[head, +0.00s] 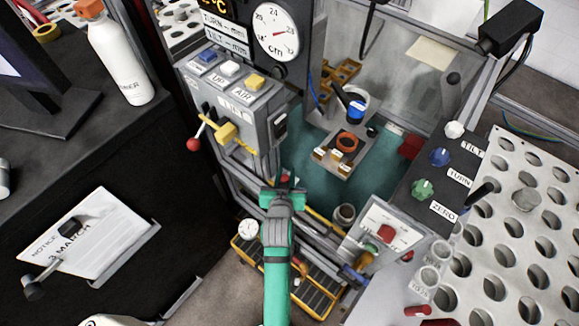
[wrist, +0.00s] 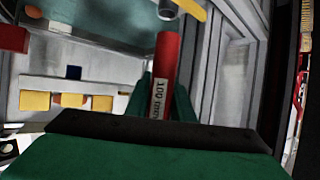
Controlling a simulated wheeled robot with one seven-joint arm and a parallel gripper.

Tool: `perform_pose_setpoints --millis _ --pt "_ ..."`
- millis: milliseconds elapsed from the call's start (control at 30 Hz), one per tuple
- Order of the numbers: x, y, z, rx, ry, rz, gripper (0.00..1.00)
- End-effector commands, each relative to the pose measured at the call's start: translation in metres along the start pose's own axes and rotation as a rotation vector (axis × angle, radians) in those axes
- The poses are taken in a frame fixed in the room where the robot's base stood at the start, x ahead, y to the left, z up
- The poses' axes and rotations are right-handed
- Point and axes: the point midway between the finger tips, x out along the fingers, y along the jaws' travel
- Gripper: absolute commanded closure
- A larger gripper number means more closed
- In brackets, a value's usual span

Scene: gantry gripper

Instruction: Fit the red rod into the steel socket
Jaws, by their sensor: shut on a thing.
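The red rod (wrist: 166,65) stands up from my gripper (wrist: 165,112) in the wrist view, with a white label reading 100 mm. The green fingers are shut around its lower part; the dark palm edge hides its base. In the head view my gripper (head: 284,187) is at the front opening of the machine, with a small bit of red at its tip. A round grey steel cup (head: 345,212) sits to the right of my gripper; it looks like the socket, but I cannot be sure. A grey cylinder end (wrist: 167,10) shows just beyond the rod's tip in the wrist view, apart from it.
The lift panel (head: 240,110) with a red-knobbed lever stands at the left of the opening. A grey box with a red button (head: 386,232) stands at the right. Yellow rails cross the front.

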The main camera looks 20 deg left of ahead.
Motion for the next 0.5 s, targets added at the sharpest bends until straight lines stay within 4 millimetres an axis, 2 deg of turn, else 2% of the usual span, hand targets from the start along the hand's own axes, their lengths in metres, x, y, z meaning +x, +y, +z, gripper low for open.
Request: perform_pose_setpoints --millis 300,500 --pt "0.075 0.000 -0.004 0.001 0.002 0.001 1.00" --pt "0.115 0.000 0.015 0.000 -0.002 0.001 1.00"
